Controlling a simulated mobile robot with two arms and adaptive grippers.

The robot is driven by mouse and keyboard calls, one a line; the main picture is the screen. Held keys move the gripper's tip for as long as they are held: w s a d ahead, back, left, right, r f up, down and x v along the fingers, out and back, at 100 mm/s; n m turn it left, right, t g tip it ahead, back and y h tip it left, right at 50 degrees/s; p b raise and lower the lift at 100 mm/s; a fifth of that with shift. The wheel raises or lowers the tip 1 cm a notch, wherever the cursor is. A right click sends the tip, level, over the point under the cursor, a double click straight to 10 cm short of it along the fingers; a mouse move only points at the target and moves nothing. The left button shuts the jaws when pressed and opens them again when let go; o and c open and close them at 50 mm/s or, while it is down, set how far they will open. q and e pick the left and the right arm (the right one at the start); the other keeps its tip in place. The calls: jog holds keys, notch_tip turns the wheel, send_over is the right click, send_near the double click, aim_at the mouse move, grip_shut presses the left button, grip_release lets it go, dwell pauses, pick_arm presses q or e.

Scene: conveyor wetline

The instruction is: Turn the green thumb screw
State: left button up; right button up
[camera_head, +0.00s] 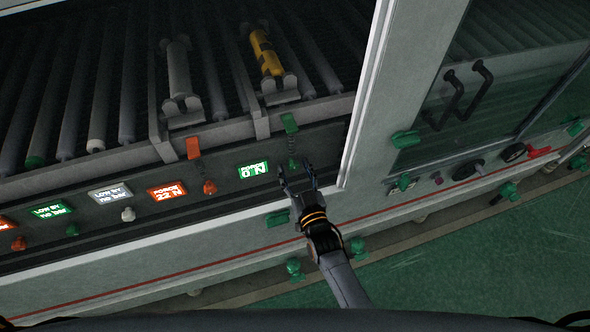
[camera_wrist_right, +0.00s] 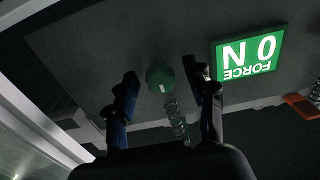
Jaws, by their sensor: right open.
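The green thumb screw (camera_head: 293,164) sits on the dark front panel below a green block, beside the green display reading FORCE 0 N. In the right wrist view the screw shows as a round green knob (camera_wrist_right: 160,78) with a small white mark. A clear coiled piece (camera_wrist_right: 177,122) runs from near it toward my gripper. My right gripper (camera_head: 296,178) is open just in front of the screw. In the wrist view its two fingers (camera_wrist_right: 160,76) are on either side of the knob, apparently apart from it. My left gripper is not in view.
The green FORCE 0 N display (camera_head: 253,170) is close to the gripper. A white upright frame (camera_head: 370,95) stands right. Rollers lie behind; green knobs line the lower ledge.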

jog(key=v, duration=1.2)
jog(key=s+d+f+g+h, duration=0.1)
jog(key=s+d+f+g, duration=0.25)
jog(key=f, duration=0.55)
jog(key=s+d+f+g+h, duration=0.1)
jog(key=s+d+f+g, duration=0.1)
jog(key=s+f, duration=0.5)
jog(key=s+d+f+g+h, duration=0.1)
jog(key=s+d+f+g, duration=0.15)
jog(key=f, duration=0.85)
jog(key=s+d+f+g+h, duration=0.1)
jog(key=s+d+f+g, duration=0.1)
jog(key=s, duration=0.5)
jog(key=s+d+f+m+g, duration=0.1)
jog(key=s+d+f+g, duration=0.2)
jog(key=s+d+f, duration=0.2)
jog(key=s+d+f+g+h, duration=0.1)
jog(key=s+d+f+g, duration=0.2)
jog(key=s, duration=0.6)
jog(key=shift+d+f+h, duration=0.3)
jog(key=shift+d+f, duration=0.45)
jog(key=shift+d, duration=0.2)
